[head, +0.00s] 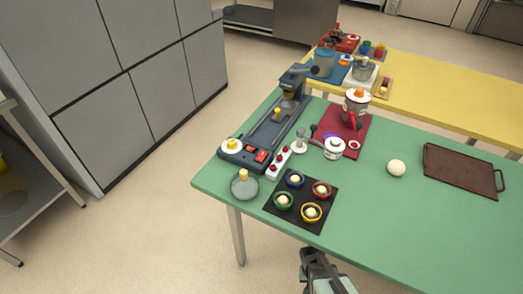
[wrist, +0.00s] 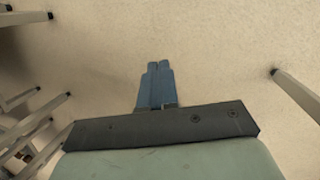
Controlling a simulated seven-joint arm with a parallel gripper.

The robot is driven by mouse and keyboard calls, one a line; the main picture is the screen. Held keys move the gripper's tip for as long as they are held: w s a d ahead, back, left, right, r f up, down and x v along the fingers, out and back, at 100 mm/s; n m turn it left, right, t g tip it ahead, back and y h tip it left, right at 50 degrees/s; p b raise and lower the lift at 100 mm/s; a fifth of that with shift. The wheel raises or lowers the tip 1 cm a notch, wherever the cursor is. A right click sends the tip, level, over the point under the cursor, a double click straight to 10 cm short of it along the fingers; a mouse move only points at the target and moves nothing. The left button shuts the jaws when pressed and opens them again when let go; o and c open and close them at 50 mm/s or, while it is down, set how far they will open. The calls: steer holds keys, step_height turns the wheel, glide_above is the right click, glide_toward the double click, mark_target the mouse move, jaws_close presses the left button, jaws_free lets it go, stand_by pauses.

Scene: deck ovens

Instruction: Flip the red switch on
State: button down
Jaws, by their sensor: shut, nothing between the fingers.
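A long dark machine (head: 272,131) lies along the left edge of the green table. Its near end carries a red switch (head: 262,156), with a smaller red part beside it; the switch position is too small to tell. A white strip with red knobs (head: 279,163) lies just right of that end. My gripper (head: 309,251) is low in the head view, off the table's near edge, well apart from the switch. In the wrist view its blue fingers (wrist: 158,68) are together and empty, with only floor and metal legs beyond. The switch does not show there.
The green table (head: 370,240) also holds a black mat (head: 300,225) with several coloured rings, a glass dish (head: 244,186), a white pot (head: 333,149), a pale ball (head: 396,168) and a brown tray (head: 463,170). The table's near right is clear. A yellow table (head: 450,100) stands behind.

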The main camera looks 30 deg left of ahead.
steer(key=s+a+r+t+y, duration=0.15)
steer(key=a+r, duration=0.25)
steer(key=a, duration=1.1)
steer(key=a+r+t+y, duration=0.2)
steer(key=a+r+y, duration=0.1)
steer(key=a, duration=1.2)
steer(key=s+a+r+m+g+y, duration=0.1)
steer(key=s+a+r+m+y, duration=0.3)
steer(key=a+r, duration=0.9)
steer(key=s+a+r+m+g+y, duration=0.15)
steer(key=s+a+r, duration=0.35)
steer(key=a+r, duration=0.8)
steer(key=w+r+n, duration=0.2)
steer(key=r+n, duration=0.2)
steer(key=r, duration=0.5)
steer(key=w+r+n, duration=0.3)
steer(key=r, duration=0.7)
steer(key=w+d+r+m+t+h, duration=0.1)
steer(key=w+d+r+m+h, duration=0.1)
steer(key=w+d, duration=0.3)
steer(key=w+d+r+m+t+h, duration=0.1)
steer(key=w+d, duration=0.4)
steer(key=d, duration=0.7)
steer(key=w+d+r+m+t+h, duration=0.2)
steer(key=w+d+r+h, duration=0.2)
steer(key=d, duration=0.4)
steer(key=shift+w+d+r+m, duration=0.15)
steer(key=shift+w+r+m, duration=0.25)
steer(key=shift+r, duration=0.3)
